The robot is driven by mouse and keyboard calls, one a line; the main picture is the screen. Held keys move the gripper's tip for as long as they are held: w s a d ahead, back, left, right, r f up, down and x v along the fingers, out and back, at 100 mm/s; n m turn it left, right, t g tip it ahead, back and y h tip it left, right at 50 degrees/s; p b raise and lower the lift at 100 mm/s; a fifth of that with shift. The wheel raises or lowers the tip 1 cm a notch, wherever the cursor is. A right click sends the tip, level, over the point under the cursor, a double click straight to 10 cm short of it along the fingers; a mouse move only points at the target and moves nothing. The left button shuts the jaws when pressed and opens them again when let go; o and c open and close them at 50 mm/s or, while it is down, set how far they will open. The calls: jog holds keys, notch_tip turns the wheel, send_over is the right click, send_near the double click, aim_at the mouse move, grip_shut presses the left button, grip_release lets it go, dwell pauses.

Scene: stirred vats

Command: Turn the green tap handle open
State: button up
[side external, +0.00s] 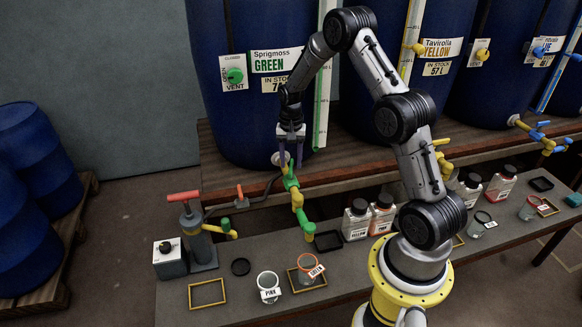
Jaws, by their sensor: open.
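The green tap (291,182) comes out low on the front of the blue vat labelled Sprigmoss GREEN (234,130). Its pipe has green and yellow parts and bends down to a green spout (308,230) over the bench. My gripper (291,162) is open and points down at the green handle at the top of the tap, its fingers very close to it. I cannot tell whether the fingers touch the handle, and they partly hide it.
A red-handled pump (187,230) stands on the bench at left. Jars with tags, PINK (268,285) and RED (308,268), stand below the tap. Capped bottles (355,219) stand right of the spout. A yellow tap (443,160) lies beyond my arm.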

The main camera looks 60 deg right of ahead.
jog(key=shift+f, duration=1.4)
grip_shut()
